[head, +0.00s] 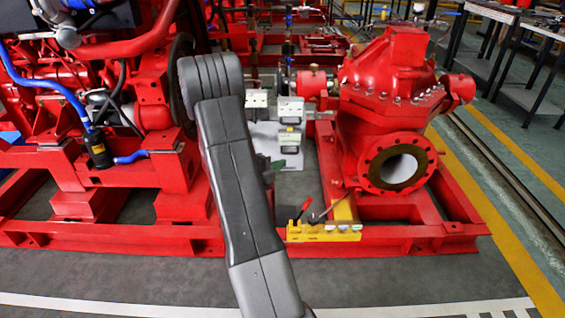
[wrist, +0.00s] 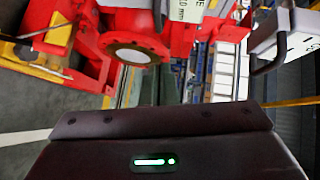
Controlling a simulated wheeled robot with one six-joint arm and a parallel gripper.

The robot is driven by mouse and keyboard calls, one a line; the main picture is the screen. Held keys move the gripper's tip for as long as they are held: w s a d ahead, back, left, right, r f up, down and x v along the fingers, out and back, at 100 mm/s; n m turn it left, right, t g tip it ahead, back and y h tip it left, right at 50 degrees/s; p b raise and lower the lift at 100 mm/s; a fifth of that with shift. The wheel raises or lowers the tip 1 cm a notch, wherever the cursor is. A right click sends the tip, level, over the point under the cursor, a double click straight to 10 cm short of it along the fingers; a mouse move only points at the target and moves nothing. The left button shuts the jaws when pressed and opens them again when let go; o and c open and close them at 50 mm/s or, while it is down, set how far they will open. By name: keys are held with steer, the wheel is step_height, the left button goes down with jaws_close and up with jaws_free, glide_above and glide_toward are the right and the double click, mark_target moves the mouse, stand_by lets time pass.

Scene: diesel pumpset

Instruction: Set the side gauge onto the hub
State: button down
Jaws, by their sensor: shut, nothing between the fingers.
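Small pale gauge boxes stand between the engine and the pump in the head view: one at left (head: 257,99), one at centre (head: 291,106) and one lower down (head: 290,139). I cannot tell which is the side gauge. In the wrist view a white box with a partly cut-off label ending in "mm" (wrist: 188,9) is at the top edge, and another pale box (wrist: 287,38) is at the upper right. The hub is not clearly distinguishable near the red bearing housing (head: 311,86). My gripper (wrist: 160,150) shows its dark body with a green light; its fingertips are hidden. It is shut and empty.
The red pump (head: 385,85) stands at right on a red base frame (head: 410,235). The engine (head: 70,80) fills the left. A yellow tool holder (head: 325,232) with handled tools sits on the front rail. Open floor lies in front.

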steer(key=p+v, duration=0.1)
steer(key=v, duration=0.6)
steer(key=shift+d, duration=0.1)
